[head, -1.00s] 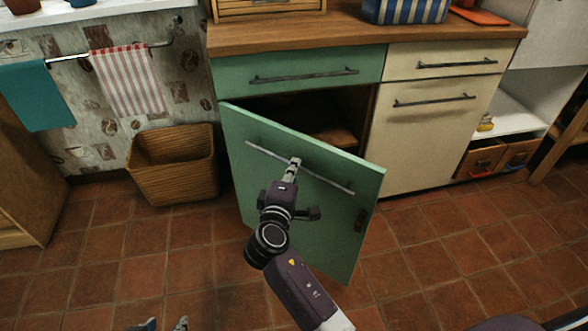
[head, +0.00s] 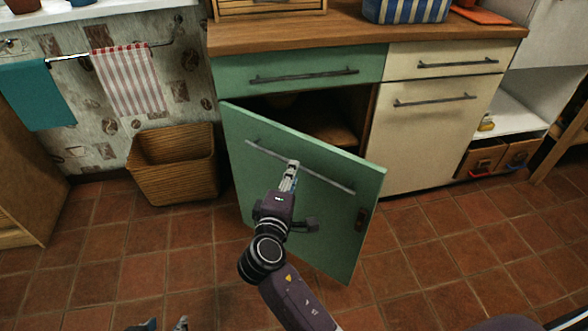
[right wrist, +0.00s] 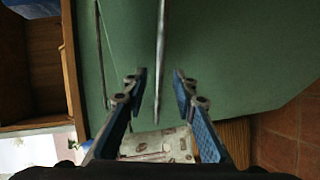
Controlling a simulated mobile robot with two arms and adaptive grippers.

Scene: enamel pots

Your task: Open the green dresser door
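The green dresser door (head: 285,230) stands well ajar, swung out from its left edge. Its long metal handle (head: 325,181) runs across the upper front. My right gripper (head: 291,168) is at the handle. In the right wrist view its two fingers (right wrist: 157,88) are spread, with the handle bar (right wrist: 161,45) between them and no finger visibly closed on it. The green door fills much of that view (right wrist: 230,50). My left gripper (head: 163,325) shows only its fingertips at the bottom edge of the head view, apart and empty, away from the door.
The dark cabinet interior (head: 320,120) shows behind the door. A green drawer (head: 300,68) above is shut. A cream door (head: 425,140) stands to the right. A wicker basket (head: 172,165) sits on the floor left of the door. The tiled floor in front is clear.

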